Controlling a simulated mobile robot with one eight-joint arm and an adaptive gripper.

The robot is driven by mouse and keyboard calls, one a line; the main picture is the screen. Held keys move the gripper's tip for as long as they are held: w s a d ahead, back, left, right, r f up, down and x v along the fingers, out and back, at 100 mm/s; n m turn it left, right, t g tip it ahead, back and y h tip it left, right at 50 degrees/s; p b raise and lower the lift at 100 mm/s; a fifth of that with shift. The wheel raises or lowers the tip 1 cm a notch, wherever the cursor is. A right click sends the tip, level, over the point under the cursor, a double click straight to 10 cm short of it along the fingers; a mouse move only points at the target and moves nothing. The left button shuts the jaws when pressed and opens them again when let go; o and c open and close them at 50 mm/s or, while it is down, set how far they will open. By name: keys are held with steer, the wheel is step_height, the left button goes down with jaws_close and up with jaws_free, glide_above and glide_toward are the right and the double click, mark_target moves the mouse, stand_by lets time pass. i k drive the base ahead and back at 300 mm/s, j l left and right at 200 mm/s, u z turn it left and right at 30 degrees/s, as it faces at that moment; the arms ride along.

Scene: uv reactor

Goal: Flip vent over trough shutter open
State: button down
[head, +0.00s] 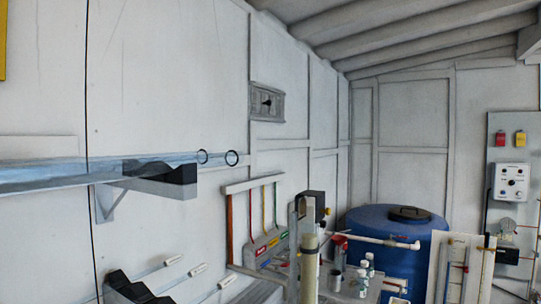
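The vent (266,102) is a small grey framed unit set high on the left wall, near the middle of the picture. A small dark lever or knob shows at its centre. The vent is seen at a steep angle and is small, so I cannot tell how its shutter stands. I cannot make out my gripper anywhere in this view, and nothing is seen touching the vent.
Clear tubes (120,172) rest on a dark bracket (160,175) along the left wall. A blue tank (395,225) stands at the back right. A beige upright cylinder (309,268) and small bottles crowd the lower middle. A control panel (511,182) hangs at right.

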mark_target(269, 103)
steer(key=i, duration=0.95)
steer(key=u, duration=0.15)
